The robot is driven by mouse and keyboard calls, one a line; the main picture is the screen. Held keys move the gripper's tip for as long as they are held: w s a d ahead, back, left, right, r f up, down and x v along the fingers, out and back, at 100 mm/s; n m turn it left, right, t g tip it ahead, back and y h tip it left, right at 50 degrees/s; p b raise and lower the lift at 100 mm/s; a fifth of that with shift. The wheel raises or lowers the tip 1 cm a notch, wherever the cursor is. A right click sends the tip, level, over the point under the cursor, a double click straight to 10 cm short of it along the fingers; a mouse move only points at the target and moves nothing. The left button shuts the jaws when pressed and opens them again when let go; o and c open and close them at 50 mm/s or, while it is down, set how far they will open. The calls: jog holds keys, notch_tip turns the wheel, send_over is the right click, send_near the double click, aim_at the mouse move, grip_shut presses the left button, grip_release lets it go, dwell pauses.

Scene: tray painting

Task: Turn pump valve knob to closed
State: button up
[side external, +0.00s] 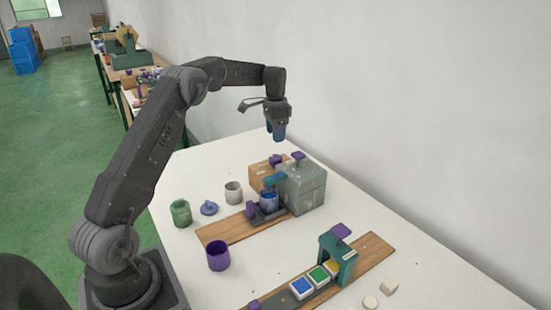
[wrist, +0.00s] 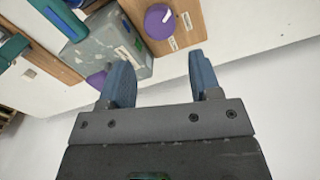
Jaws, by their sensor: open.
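A round purple knob (wrist: 160,21) with a white pointer mark sits on a wooden box (wrist: 190,35) in the wrist view. Small white labels beside it are too small to read. In the side view a purple knob (side external: 276,159) shows on or near the wooden box (side external: 256,173), behind the grey box. A second purple knob (side external: 298,156) sits on the grey box (side external: 308,188). My gripper (side external: 276,133) hangs above the boxes with blue fingers pointing down. In the wrist view my gripper (wrist: 160,68) is open and empty, with the knob beyond the fingertips.
A blue cup (side external: 269,201) stands by the grey box on a wooden board (side external: 222,231). Green (side external: 181,213), grey (side external: 233,193) and purple (side external: 218,257) cups stand left. A teal frame (side external: 340,262) and colored blocks (side external: 318,276) are in front. A white wall (side external: 400,120) rises behind.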

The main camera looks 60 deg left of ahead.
aim_at(276, 157)
notch_tip(276, 157, down, 10)
jog(key=shift+r, duration=0.1)
dwell(0.4)
jog(key=c, duration=0.6)
jog(key=shift+c, duration=0.3)
jog(key=shift+n, duration=0.4)
jog(key=n, duration=0.5)
jog(key=shift+n, duration=0.4)
jog(key=n, duration=0.5)
jog(key=shift+r, duration=0.1)
jog(key=shift+n, duration=0.3)
